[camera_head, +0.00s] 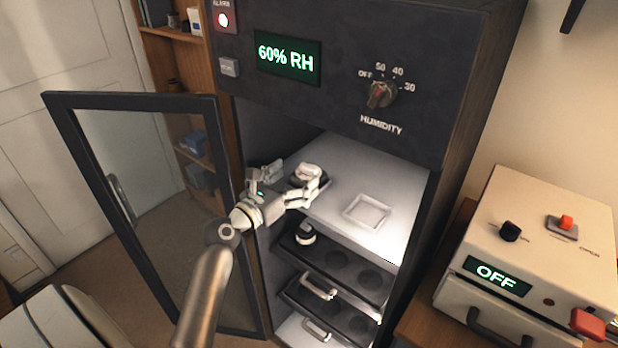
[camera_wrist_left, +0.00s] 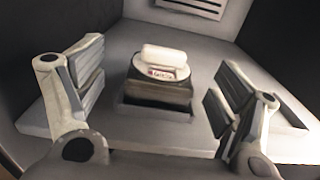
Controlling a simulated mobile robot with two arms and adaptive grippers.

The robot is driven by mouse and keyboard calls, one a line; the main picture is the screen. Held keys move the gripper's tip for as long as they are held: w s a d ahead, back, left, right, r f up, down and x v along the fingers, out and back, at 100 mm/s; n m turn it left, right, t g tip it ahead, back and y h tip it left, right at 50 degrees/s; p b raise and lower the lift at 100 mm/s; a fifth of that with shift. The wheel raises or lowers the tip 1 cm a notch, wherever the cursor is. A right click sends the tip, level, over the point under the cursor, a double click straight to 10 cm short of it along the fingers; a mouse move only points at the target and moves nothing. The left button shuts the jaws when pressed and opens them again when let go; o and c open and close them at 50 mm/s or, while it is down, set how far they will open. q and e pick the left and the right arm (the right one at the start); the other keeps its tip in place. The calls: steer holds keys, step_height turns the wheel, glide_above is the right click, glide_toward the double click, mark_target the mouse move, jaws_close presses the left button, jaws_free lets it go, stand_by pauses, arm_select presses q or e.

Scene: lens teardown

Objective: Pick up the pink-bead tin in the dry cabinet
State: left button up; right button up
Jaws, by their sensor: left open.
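A tin (camera_wrist_left: 157,88) sits on the upper shelf of the dry cabinet. It has a dark body, a white bar-shaped handle on top and a small label too blurred to read; no pink bead can be made out. It stands in a shallow square recess. In the head view the tin (camera_head: 308,173) is partly hidden by my left gripper (camera_head: 292,184). In the left wrist view my left gripper (camera_wrist_left: 162,82) is open, with one finger on each side of the tin and a gap to both. My right gripper is out of view.
The cabinet's glass door (camera_head: 135,190) stands open at the left. An empty square tray (camera_head: 367,211) lies on the shelf to the right. Lower drawers (camera_head: 340,268) are partly pulled out, with a dark-and-white item (camera_head: 304,234) in one. A white box reading OFF (camera_head: 540,240) stands right.

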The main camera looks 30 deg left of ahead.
mark_target(307, 172)
arm_select(q)
steer(key=w, duration=0.4)
steer(key=shift+w+d+f+p, duration=0.1)
steer(key=shift+d+f+p, duration=0.1)
steer(key=shift+d+p, duration=0.2)
steer(key=shift+w+f, duration=0.15)
steer(key=shift+w, duration=0.35)
steer(key=shift+s, duration=0.15)
steer(key=shift+c, duration=1)
steer(key=c, duration=0.9)
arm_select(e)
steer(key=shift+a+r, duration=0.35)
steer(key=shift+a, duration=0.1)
arm_select(q)
steer(key=shift+r, duration=0.2)
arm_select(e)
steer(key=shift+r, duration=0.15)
